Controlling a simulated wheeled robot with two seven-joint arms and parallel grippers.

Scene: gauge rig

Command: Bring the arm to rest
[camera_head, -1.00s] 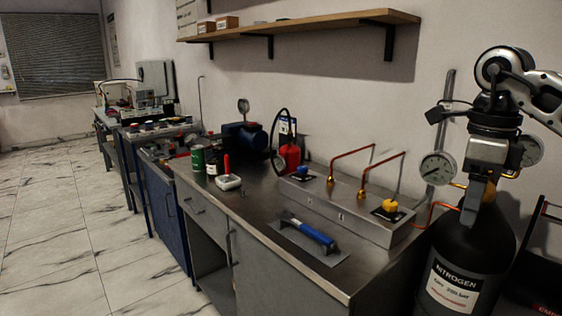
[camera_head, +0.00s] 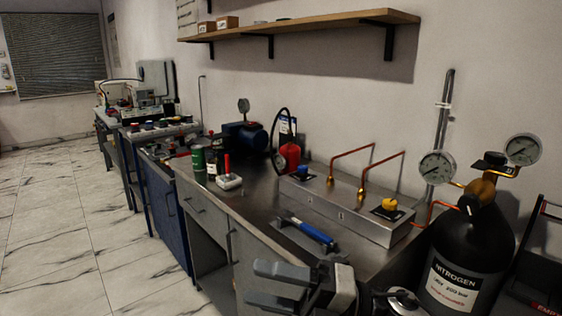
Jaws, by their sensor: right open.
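My right gripper (camera_head: 254,283) is at the bottom middle, in front of the bench's front edge. Its two grey fingers point left, and the jaws are open with nothing between them. Part of my right arm shows at the bottom right, near the black nitrogen cylinder (camera_head: 470,262). The cylinder stands upright with two round gauges, a left one (camera_head: 437,167) and a right one (camera_head: 522,149), at its top. The gripper is apart from the cylinder. My left gripper is not in view.
A wooden shelf (camera_head: 330,20) hangs above. The tiled floor at left is clear.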

